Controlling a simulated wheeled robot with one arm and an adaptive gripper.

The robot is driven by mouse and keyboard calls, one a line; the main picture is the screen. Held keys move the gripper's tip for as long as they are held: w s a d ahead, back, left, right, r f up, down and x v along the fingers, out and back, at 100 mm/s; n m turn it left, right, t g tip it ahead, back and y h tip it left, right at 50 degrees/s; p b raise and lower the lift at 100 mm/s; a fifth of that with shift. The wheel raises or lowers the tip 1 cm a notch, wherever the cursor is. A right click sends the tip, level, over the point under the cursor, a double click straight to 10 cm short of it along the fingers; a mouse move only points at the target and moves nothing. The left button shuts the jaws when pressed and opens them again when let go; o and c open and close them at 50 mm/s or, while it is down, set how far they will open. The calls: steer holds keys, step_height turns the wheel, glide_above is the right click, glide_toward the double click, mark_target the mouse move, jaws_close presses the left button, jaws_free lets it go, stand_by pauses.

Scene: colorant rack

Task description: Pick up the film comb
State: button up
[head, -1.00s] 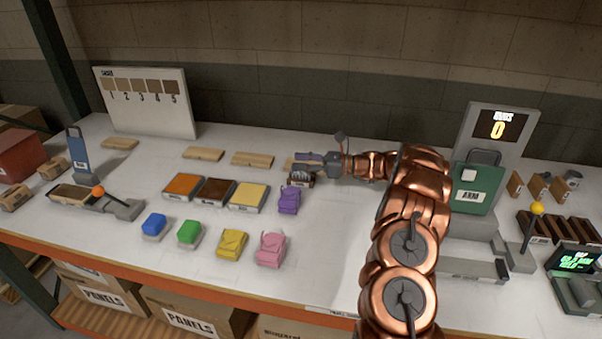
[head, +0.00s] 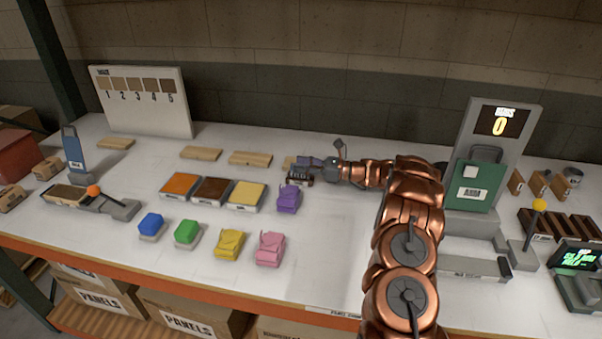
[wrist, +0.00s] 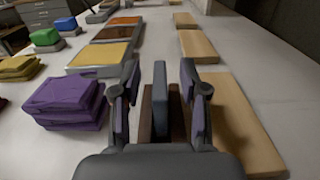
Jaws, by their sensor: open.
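What I take to be the film comb (head: 299,179) is a small dark piece with pale marks on its front, beside the purple cloth stack. In the wrist view, its upright blue-grey plate (wrist: 160,103) stands between my fingers, with brown wood-like parts next to it. My gripper (wrist: 158,82) is open, one finger on each side of the plate. I cannot tell whether either finger touches it. In the head view my gripper (head: 316,163) is just above and behind the comb and hides part of it. The comb's lower part is hidden in the wrist view.
A purple cloth stack (wrist: 68,103) lies close to the left of my gripper. A wooden block (wrist: 238,125) lies close on the right. Trays of orange, brown and yellow (head: 246,195) lie to the left. The bench front, right of the pink stack (head: 270,249), is clear.

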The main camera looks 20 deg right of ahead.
mark_target(293, 164)
steer(key=shift+x, duration=1.55)
steer(key=shift+c, duration=0.4)
jaws_close()
